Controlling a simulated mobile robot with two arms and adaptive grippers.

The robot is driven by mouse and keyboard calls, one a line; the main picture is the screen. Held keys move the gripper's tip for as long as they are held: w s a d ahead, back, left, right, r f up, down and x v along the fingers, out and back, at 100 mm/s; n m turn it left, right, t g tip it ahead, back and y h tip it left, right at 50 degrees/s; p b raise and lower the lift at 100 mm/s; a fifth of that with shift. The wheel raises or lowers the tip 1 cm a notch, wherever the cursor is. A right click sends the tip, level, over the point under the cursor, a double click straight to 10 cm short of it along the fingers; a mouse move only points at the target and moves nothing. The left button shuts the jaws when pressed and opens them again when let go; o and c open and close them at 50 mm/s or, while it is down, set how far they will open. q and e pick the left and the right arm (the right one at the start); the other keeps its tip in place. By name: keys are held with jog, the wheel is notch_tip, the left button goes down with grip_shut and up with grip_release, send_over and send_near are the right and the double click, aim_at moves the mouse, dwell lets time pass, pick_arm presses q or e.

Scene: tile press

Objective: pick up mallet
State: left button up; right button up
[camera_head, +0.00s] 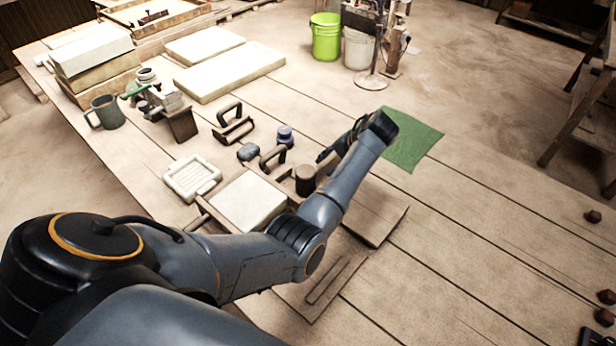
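A dark brown cylinder (305,181), which looks like the mallet's head, stands on the table left of my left forearm. I cannot make out its handle for sure; my arm hides part of that area. My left gripper (333,150) is just beyond the cylinder, pointing down and left from the wrist. The wrist and forearm hide most of it, so its fingers' opening and any contact are unclear. A dark piece (593,338) at the bottom right corner may be part of my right gripper, but too little shows.
Near the gripper are dark-handled tools (235,127), a small purple-topped jar (285,135), a white tile mould (192,178) and a pale slab (248,202). A green cloth (412,140) lies beyond my wrist. The table's right part is mostly clear, with small brown pieces (593,216) near its edge.

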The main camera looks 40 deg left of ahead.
aim_at(318, 170)
pick_arm(q)
jog(key=x, duration=0.3)
jog(key=shift+s+a, duration=0.1)
jog(key=shift+a, duration=0.05)
jog(key=x, duration=0.2)
jog(key=shift+a+f, duration=0.25)
jog(key=shift+f, duration=0.1)
jog(key=shift+a+f, duration=0.2)
jog(key=shift+f, duration=0.1)
jog(key=shift+a+f, duration=0.1)
jog(key=shift+f, duration=0.05)
jog(key=c, duration=0.6)
grip_shut()
pick_arm(e)
jog(key=shift+w+r, duration=0.15)
jog(key=shift+w, duration=1.1)
